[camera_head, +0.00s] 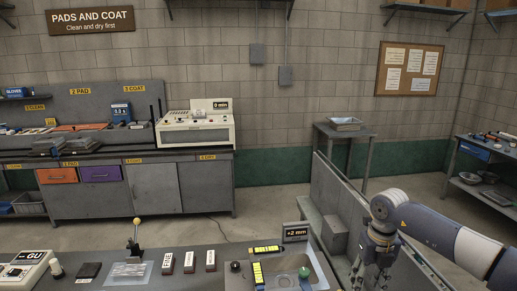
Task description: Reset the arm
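My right arm comes in from the right edge, and my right gripper (372,262) hangs pointing down at the lower right, beside the grey upright panel. Its fingers are dark and small, and I cannot tell whether they are open or shut. No object shows clearly in it. My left arm and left gripper are not in view.
The near bench (190,250) carries several dark blocks, a yellow-knobbed lever (136,238), a white GU device (25,268), a +2 mm display (295,232) and yellow-marked tools (264,249). A grey panel (335,205) stands close left of my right gripper. Open floor lies behind the bench.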

